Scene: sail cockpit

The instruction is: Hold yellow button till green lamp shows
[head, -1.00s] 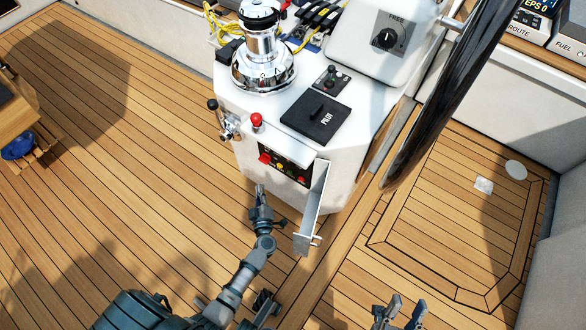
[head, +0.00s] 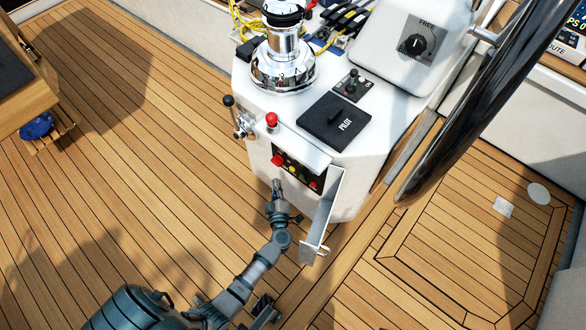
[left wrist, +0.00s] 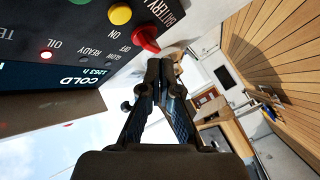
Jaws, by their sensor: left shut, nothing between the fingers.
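The yellow button (left wrist: 120,14) sits on the dark engine panel (left wrist: 70,30) between a green button (left wrist: 80,1) and the red battery switch (left wrist: 146,38). In the head view the panel (head: 297,172) is on the front of the white console. My left gripper (head: 277,184) is just in front of and below the panel's left end. Its shut, empty fingertips (left wrist: 166,68) appear just below the red switch in the left wrist view, apart from the yellow button. The OIL lamp (left wrist: 46,55) glows red; the READY lamp (left wrist: 83,60) looks dark. My right gripper is out of view.
An open metal flap (head: 324,220) sticks out right of the panel. A red-knobbed lever (head: 271,120) and a black-knobbed lever (head: 229,101) stand above left. The dark wheel rim (head: 450,125) is at right.

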